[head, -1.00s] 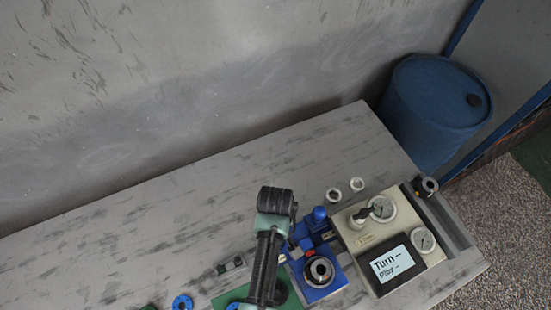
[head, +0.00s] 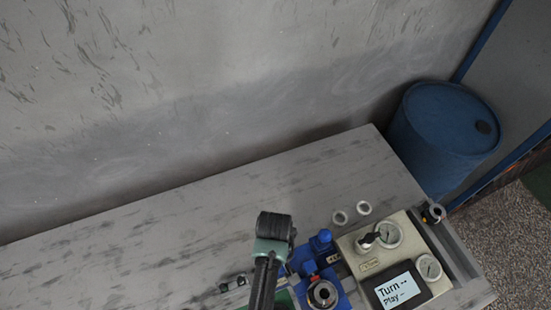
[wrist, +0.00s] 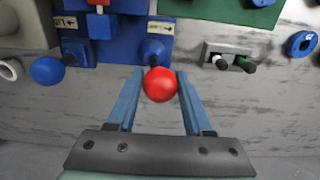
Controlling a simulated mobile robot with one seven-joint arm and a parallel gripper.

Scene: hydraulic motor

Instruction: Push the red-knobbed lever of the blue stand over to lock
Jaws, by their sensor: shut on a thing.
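The blue stand (head: 325,298) sits on the bench left of the beige gauge box in the head view, partly behind my arm. It fills the top left of the wrist view (wrist: 108,52), with small arrow labels on its face. The lever's red knob (wrist: 159,85) sits between the fingertips of my gripper (wrist: 157,76) in the wrist view, and the fingers are shut on it. The lever's shaft is mostly hidden behind the knob. A blue ball knob (wrist: 47,70) sticks out at the stand's left. The head view hides my fingertips behind my arm.
The beige gauge box (head: 362,270) has dials and a screen and stands close to the right of the stand. A small grey block with pegs (wrist: 232,54) and a blue ring (wrist: 300,44) lie on the right in the wrist view. The back of the bench is clear.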

